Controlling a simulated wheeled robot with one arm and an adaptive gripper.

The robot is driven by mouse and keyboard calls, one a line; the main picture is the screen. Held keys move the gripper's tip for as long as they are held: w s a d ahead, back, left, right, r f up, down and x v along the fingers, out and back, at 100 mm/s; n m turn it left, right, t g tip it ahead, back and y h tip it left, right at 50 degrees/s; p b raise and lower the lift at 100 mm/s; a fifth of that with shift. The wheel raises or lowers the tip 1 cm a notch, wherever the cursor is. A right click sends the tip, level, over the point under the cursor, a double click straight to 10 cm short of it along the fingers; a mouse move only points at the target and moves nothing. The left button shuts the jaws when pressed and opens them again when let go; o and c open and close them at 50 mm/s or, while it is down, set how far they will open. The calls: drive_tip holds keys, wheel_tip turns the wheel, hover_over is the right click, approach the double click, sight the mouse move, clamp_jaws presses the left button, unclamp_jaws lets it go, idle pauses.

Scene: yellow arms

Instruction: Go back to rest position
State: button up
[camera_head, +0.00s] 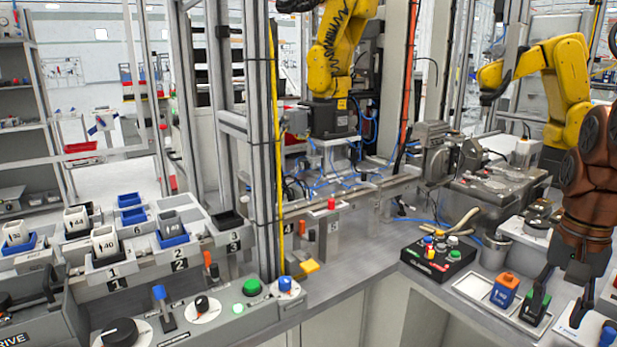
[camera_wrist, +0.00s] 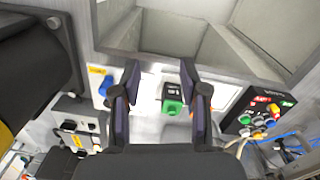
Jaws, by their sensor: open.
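My gripper (camera_head: 563,292) hangs at the right of the head view, at the end of my brown arm, with its dark fingers pointing down over the right-hand worktop. In the wrist view my gripper (camera_wrist: 160,78) has its two fingers spread apart, with nothing clasped.
An orange-and-blue block (camera_head: 505,290) sits in a white tray left of my gripper. A black button box (camera_head: 438,257) with several coloured buttons stands farther left, near a metal cup (camera_head: 496,252). Yellow robot arms (camera_head: 335,50) stand behind. Numbered bins (camera_head: 112,268) are at the left.

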drive_tip(key=s+a+f+n+g, duration=0.1)
drive_tip(key=s+a+f+n, duration=0.25)
drive_tip(key=a, duration=0.35)
drive_tip(key=s+a+f+n, duration=0.2)
drive_tip(key=s+a+f, duration=0.1)
drive_tip(key=a+f, duration=0.3)
drive_tip(key=s+a+f+n+g, duration=0.1)
drive_tip(key=s+a+f, duration=0.3)
drive_tip(key=s, duration=0.2)
drive_tip(key=s+a+f+n, duration=0.2)
drive_tip(key=s+a+f, duration=0.2)
drive_tip(key=s, duration=0.3)
drive_tip(key=s+p+v, duration=0.2)
drive_tip(key=p+v, duration=1.2)
drive_tip(key=v, duration=0.1)
drive_tip(key=shift+r+t, duration=0.3)
drive_tip(key=shift+r, duration=0.1)
drive_tip(key=shift+w+d, duration=0.1)
drive_tip(key=shift+d, duration=0.05)
